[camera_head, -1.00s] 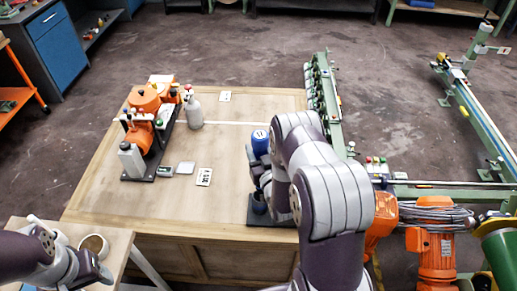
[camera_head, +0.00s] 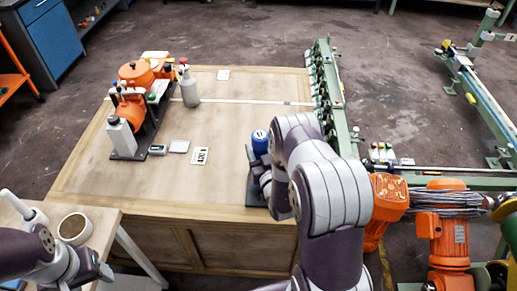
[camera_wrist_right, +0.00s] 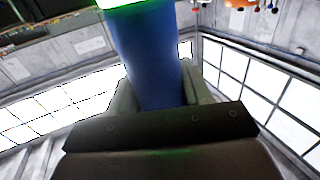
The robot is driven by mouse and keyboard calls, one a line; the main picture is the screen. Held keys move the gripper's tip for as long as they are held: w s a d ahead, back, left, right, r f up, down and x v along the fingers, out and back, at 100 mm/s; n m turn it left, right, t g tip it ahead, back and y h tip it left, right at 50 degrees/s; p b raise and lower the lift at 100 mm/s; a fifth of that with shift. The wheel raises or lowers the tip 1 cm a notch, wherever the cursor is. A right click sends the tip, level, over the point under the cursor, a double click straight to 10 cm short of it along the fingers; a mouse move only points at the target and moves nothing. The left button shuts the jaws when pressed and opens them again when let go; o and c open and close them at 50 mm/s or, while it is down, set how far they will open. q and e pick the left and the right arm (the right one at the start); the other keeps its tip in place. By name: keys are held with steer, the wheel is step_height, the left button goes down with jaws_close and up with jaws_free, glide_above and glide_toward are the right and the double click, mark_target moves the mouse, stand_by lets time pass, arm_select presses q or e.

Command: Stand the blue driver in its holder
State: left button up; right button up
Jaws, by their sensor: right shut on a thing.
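The blue driver (camera_head: 260,143) stands roughly upright near the right front edge of the wooden table, beside my right arm. In the right wrist view, its blue body (camera_wrist_right: 148,62) is between the two fingers of my right gripper (camera_wrist_right: 155,95), which is shut on it. A dark base, seemingly the holder (camera_head: 254,192), lies at the table's front edge below the driver. My right gripper and arm hide much of it, so I cannot tell whether the driver's lower end is in it. My left gripper (camera_head: 100,271) is low at the left, its fingers unclear.
An orange machine (camera_head: 132,106) and a grey bottle (camera_head: 188,86) stand at the table's back left. A white label card (camera_head: 200,156) lies mid-table. Green conveyor frames and orange motors (camera_head: 447,240) flank the right.

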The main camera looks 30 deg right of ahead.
steer(key=shift+r, duration=0.1)
stand_by(0.6)
steer(key=o, duration=1.4)
steer(key=shift+s+a+f, duration=0.1)
steer(key=shift+s+f, duration=0.25)
steer(key=shift+s, duration=0.05)
steer(key=s+a+b, duration=0.1)
steer(key=s+a, duration=0.1)
steer(key=s, duration=0.9)
steer(key=shift+s+r, duration=0.2)
steer(key=shift+s, duration=0.2)
